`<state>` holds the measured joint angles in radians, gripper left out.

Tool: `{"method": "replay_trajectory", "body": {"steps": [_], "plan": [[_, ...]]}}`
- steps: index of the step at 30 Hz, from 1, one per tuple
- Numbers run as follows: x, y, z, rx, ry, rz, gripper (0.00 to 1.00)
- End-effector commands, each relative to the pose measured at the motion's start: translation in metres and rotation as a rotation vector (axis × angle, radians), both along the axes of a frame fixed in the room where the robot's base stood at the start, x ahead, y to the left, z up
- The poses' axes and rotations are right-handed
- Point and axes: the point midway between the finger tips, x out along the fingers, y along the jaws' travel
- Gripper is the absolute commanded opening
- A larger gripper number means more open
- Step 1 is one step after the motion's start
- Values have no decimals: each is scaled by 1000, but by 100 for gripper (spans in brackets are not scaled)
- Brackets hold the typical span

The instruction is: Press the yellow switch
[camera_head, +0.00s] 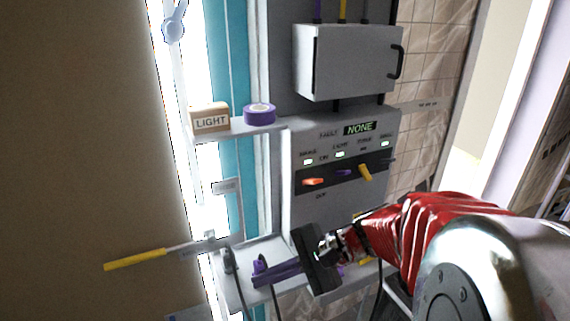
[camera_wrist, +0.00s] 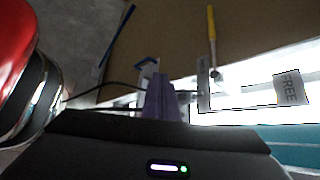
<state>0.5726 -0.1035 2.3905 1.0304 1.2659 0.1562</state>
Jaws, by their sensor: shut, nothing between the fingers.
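The yellow switch (camera_head: 365,172) is a small lever on the grey control panel (camera_head: 306,215), right of a purple lever and left of a black one. It angles downward. My gripper (camera_head: 258,272) is below and left of the panel, over the lower ledge, with its purple fingers pointing left, away from the switch. The fingers are together and empty. In the wrist view my gripper (camera_wrist: 158,82) also shows shut, and the yellow switch is not in that view.
A shelf holds a LIGHT box (camera_head: 210,118) and purple tape (camera_head: 259,114). A grey cabinet (camera_head: 350,62) hangs above. A yellow-handled bar (camera_head: 135,260) sticks out at left.

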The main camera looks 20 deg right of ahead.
Motion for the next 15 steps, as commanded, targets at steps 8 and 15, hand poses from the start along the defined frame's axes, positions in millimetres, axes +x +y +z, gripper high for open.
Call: {"method": "replay_trajectory", "body": {"steps": [8, 15], "plan": [[39, -46, 7, 270, 25, -243, 0], [67, -104, 11, 493, 10, -457, 0]]}}
